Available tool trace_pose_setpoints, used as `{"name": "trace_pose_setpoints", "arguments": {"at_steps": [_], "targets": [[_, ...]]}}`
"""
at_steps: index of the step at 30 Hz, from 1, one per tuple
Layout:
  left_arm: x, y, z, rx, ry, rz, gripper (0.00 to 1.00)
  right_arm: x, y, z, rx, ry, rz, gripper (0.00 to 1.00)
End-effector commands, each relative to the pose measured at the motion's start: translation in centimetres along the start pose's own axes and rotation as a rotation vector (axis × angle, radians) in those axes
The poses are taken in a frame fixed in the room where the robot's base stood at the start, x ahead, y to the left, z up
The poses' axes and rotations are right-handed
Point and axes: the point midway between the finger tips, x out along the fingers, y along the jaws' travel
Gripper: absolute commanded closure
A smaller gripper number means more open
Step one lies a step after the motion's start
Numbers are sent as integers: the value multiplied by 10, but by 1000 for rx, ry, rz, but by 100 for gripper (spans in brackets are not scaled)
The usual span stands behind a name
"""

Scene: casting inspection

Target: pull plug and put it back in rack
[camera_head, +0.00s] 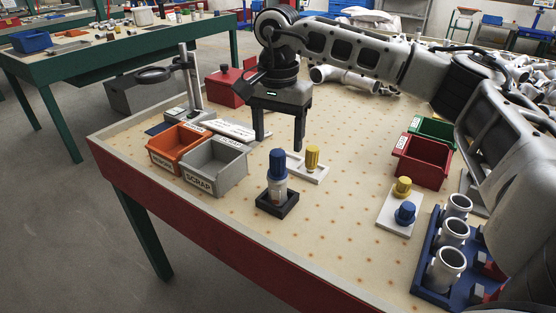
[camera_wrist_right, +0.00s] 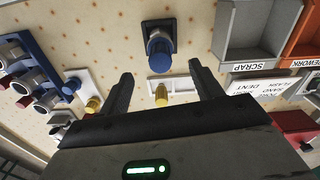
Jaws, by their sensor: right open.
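A blue plug (camera_head: 278,165) stands upright in the top of a pale casting (camera_head: 277,190) held in a black fixture (camera_head: 277,206). In the wrist view the same blue plug (camera_wrist_right: 160,60) lies beyond the fingertips. A small white rack (camera_head: 318,174) behind it bears a yellow plug (camera_head: 312,156). Another white rack (camera_head: 393,218) at right bears a yellow plug (camera_head: 403,187) and a blue plug (camera_head: 405,212). My right gripper (camera_head: 280,147) is open and empty, its fingers pointing down behind and above the fixture, touching no plug. My left gripper is out of view.
Grey scrap (camera_head: 214,171) and orange rework (camera_head: 180,145) bins stand at left, beside a magnifier stand (camera_head: 190,82). Red (camera_head: 421,162) and green bins stand at right. A blue holder (camera_head: 430,275) with pale castings is front right. The table's front middle is clear.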

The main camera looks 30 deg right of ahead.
Motion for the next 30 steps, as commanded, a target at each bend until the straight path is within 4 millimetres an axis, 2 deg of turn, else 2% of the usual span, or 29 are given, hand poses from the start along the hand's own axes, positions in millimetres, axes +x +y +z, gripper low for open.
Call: {"name": "trace_pose_setpoints", "arguments": {"at_steps": [3, 10, 15, 24, 25, 27, 30], "targets": [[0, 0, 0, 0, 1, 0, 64, 25, 1, 0, 0, -2, 3, 35], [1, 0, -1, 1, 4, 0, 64, 58, 0, 0, 1, -2, 1, 35], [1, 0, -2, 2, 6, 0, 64, 69, 0, 0, 1, -1, -1, 35], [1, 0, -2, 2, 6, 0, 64, 71, 0, 0, 1, -1, -1, 35], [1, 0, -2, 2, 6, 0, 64, 71, 0, 0, 0, -1, -1, 41], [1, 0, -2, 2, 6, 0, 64, 71, 0, 0, 0, -1, -1, 60], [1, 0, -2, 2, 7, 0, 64, 71, 0, 0, 0, -1, -1, 83]]}}
